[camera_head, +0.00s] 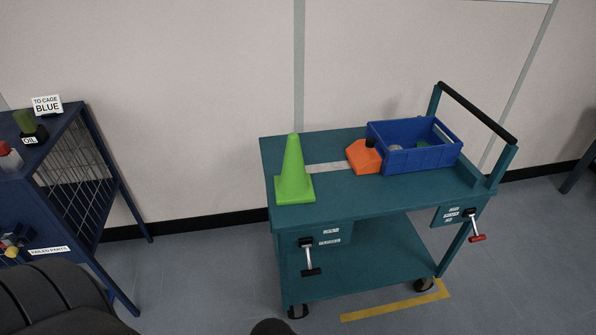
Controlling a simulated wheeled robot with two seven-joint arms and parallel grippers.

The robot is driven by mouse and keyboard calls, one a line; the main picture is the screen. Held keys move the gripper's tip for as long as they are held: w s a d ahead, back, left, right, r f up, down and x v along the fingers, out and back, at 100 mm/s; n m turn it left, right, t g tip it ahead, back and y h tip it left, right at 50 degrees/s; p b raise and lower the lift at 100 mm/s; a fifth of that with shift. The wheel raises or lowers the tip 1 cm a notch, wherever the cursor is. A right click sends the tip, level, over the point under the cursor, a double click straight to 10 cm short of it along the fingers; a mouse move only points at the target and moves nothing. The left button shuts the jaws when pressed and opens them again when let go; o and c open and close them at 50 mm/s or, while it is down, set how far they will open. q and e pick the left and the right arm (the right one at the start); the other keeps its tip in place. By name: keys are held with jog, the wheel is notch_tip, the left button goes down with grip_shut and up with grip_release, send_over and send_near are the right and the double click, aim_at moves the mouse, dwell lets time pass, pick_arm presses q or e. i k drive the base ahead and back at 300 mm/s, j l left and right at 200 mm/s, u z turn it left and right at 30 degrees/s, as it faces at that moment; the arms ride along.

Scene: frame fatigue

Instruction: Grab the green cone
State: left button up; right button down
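The green cone (293,172) stands upright on the left end of the teal cart's top (335,193). Its square base rests flat near the cart's front left corner. Nothing touches it and it is fully in sight. Neither of my grippers shows in the head view. A dark grey rounded shape at the bottom left and a small dark one at the bottom middle are at the picture's edge; I cannot tell which parts they are.
An orange block (363,157) and a blue crate (413,158) stand right of the cone. The cart has a raised handle (478,113) on the right. A dark blue cage (75,165) stands at the left. Open floor (200,265) lies between cage and cart.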

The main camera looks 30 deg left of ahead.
aim_at(294, 185)
jog(key=i+l+u, duration=0.1)
jog(key=u, duration=0.3)
jog(key=i+l+u, duration=0.1)
jog(key=l+u, duration=0.35)
jog(key=u, duration=0.3)
jog(key=l+u, duration=0.2)
jog(key=u, duration=0.15)
jog(key=i, duration=0.05)
